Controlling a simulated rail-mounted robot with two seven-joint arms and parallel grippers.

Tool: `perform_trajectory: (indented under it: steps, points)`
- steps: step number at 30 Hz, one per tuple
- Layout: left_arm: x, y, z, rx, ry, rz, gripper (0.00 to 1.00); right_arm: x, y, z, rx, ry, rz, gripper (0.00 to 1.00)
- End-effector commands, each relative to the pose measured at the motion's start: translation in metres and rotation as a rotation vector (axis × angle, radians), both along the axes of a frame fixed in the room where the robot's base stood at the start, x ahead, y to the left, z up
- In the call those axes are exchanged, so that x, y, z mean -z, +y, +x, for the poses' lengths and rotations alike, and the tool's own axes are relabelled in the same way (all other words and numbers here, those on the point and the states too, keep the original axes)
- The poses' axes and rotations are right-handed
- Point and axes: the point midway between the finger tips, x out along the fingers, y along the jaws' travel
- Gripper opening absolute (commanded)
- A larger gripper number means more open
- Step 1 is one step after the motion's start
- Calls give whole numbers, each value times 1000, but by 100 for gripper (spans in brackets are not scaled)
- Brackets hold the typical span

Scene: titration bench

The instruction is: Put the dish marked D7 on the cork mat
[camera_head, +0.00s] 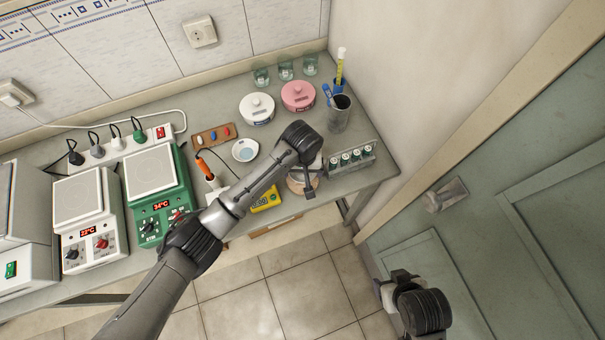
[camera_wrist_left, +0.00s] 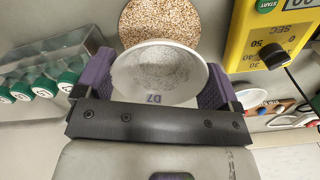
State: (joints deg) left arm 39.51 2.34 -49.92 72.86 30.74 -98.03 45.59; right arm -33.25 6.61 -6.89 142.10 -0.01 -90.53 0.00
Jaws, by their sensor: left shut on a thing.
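My left gripper (camera_wrist_left: 158,88) is shut on the white dish marked D7 (camera_wrist_left: 158,98), with a purple finger pad on either side of it. The round, speckled cork mat (camera_wrist_left: 160,18) lies just beyond the dish in the left wrist view, partly hidden behind its rim. In the head view my left gripper (camera_head: 308,180) is over the bench's front edge. The arm hides most of the dish there, and a tan edge of the cork mat (camera_head: 292,187) shows beside the gripper. My right gripper (camera_head: 400,278) is low at the right, apart from the bench; its fingers are unclear.
A rack of green-capped vials (camera_head: 351,158) stands right of the mat, and a yellow timer (camera_head: 266,199) left of it. Another small dish (camera_head: 245,150) lies farther back.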

Motion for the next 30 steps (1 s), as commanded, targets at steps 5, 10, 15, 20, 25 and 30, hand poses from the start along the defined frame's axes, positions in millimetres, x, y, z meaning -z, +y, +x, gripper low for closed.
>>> perform_trajectory:
  steps: [5, 10, 15, 20, 25, 30]
  points:
    - [16, 0, 0, 0, 2, 1, 60, 3, -2, 0, -4, 0, -5, 68]
    - [37, 1, -1, 0, 2, 2, 60, 7, -3, 0, -6, 1, -10, 68]
    - [39, 0, 0, 1, 0, 0, 60, 6, -3, 0, -6, 1, -10, 68]
    - [40, 0, -1, 1, 0, 0, 60, 6, -2, 0, -5, 1, -8, 68]
    - [42, 0, -1, 1, 0, 1, 95, 6, -1, 0, -3, 0, -5, 68]
    - [42, 0, -1, 0, 0, 1, 100, 6, 0, 0, -1, 1, -1, 68]
